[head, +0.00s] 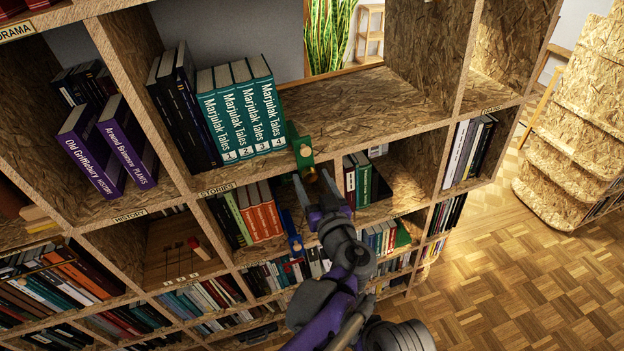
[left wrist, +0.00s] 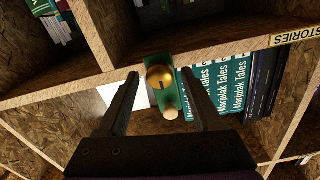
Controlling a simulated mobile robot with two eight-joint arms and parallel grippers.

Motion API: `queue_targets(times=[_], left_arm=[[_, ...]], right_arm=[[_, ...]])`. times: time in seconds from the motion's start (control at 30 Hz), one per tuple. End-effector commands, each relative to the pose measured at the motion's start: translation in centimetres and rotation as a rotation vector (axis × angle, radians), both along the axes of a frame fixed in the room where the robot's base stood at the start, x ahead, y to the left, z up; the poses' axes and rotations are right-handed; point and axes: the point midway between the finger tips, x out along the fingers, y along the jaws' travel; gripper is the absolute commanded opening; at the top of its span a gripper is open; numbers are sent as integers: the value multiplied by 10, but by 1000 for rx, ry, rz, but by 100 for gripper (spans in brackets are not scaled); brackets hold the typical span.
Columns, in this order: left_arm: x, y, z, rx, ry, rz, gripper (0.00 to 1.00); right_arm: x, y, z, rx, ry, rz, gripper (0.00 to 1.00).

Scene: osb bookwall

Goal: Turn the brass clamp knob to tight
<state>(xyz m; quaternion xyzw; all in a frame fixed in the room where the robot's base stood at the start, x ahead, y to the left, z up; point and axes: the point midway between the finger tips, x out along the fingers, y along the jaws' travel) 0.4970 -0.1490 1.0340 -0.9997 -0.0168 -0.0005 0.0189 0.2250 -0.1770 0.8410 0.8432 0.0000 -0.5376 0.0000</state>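The brass clamp knob (left wrist: 158,74) is round and gold, with a dark mark on its face. It sits on a green clamp (left wrist: 181,62) fixed at a shelf edge; the clamp also shows in the head view (head: 303,148). My left gripper (head: 311,178) is at the clamp, just below it in the head view. In the left wrist view its two dark fingers are open, one on each side of the knob, with gaps visible. I cannot tell how far the fingertips are from the knob in depth. My right gripper is not in view.
Green Marjulak Tales books (head: 240,112) stand on the shelf left of the clamp. The shelf board right of it (head: 365,100) is bare. A blue fitting (head: 294,244) is on a lower shelf edge. A red-tipped object (head: 200,249) is in a lower compartment.

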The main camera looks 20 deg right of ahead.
Motion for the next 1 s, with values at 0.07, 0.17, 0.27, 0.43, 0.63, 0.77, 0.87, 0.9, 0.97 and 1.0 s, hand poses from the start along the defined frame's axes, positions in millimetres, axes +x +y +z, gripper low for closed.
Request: queue_targets(times=[0.07,0.17,0.27,0.43,0.63,0.77,0.87,0.9,0.97,1.0], left_arm=[[0,0,0,0,0,0,50],[0,0,0,0,0,0,32],[0,0,0,0,0,0,14],[0,0,0,0,0,1,0],[0,0,0,16,0,1,0],[0,0,1,55,2,1,0],[0,0,1,106,4,1,0],[0,0,1,132,4,1,0],[0,0,1,177,6,1,0],[0,0,1,209,7,1,0]], right_arm=[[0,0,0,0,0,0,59],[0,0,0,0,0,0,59],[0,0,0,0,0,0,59],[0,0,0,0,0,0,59],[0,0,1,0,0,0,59],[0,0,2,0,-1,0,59],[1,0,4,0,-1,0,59],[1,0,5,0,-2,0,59],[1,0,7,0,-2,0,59],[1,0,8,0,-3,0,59]])
